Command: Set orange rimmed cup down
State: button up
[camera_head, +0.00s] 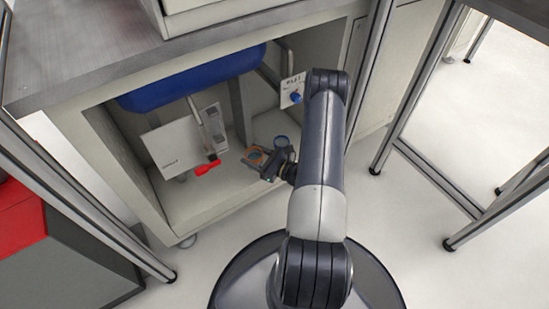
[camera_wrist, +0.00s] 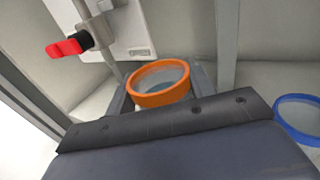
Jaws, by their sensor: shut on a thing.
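The orange rimmed cup (camera_wrist: 160,98) is in the middle of the wrist view, mouth up, between the two grey fingers of my gripper (camera_wrist: 163,76). My gripper is shut on it. In the head view my gripper (camera_head: 258,160) is inside the open cabinet, low and near its floor. The orange rim (camera_head: 255,154) shows there only small, partly covered by my gripper. I cannot tell whether the cup's bottom touches the cabinet floor.
A blue rimmed cup (camera_head: 281,142) stands just right of my gripper. A red valve handle (camera_head: 208,167) on a pipe hangs to the left. A blue tank (camera_head: 195,78) is above. The cabinet floor (camera_head: 200,195) is clear at front left.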

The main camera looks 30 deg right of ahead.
jog(key=w+r+m+t+h, duration=0.1)
jog(key=w+r+m+h, duration=0.15)
jog(key=w, duration=0.25)
jog(key=shift+n, duration=0.25)
notch_tip(320, 180, down, 9)
jog(key=b, duration=0.5)
jog(key=shift+s+f, duration=0.1)
jog(key=shift+s, duration=0.05)
jog(key=shift+f+b, duration=0.1)
jog(key=shift+b, duration=0.25)
jog(key=o, duration=1)
jog(key=shift+o, duration=0.2)
jog(key=p+v, duration=0.3)
jog(key=v, duration=0.9)
jog(key=shift+p, duration=0.3)
